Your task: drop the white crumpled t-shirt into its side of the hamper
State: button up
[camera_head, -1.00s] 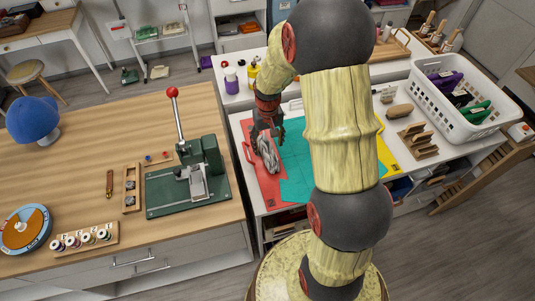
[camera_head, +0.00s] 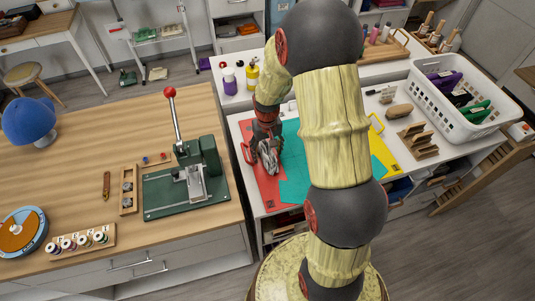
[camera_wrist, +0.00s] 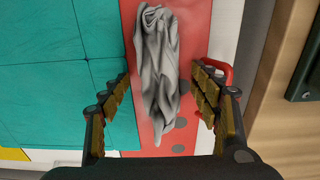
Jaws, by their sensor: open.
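The crumpled t-shirt (camera_head: 270,158) looks pale grey-white and lies on the red mat (camera_head: 266,190) on the middle worktop. In the wrist view the t-shirt (camera_wrist: 158,65) lies lengthwise between my finger lines, with its far end beyond the fingertips. My gripper (camera_wrist: 160,75) is open, one finger on each side of the cloth, with gaps on both sides. In the head view my gripper (camera_head: 265,143) is right over the t-shirt and partly covers it. A white perforated basket (camera_head: 434,104) at the right holds purple, black and green things; I cannot tell whether it is the hamper.
Teal mats (camera_head: 293,190) and a yellow mat (camera_head: 382,155) lie beside the red one. A wooden rack (camera_head: 418,140) stands near the basket. Bottles (camera_head: 230,80) stand behind my gripper. A green press (camera_head: 185,180) stands on the left bench, across a narrow gap.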

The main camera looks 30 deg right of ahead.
jog(key=shift+c, duration=0.8)
jog(key=c, duration=1.3)
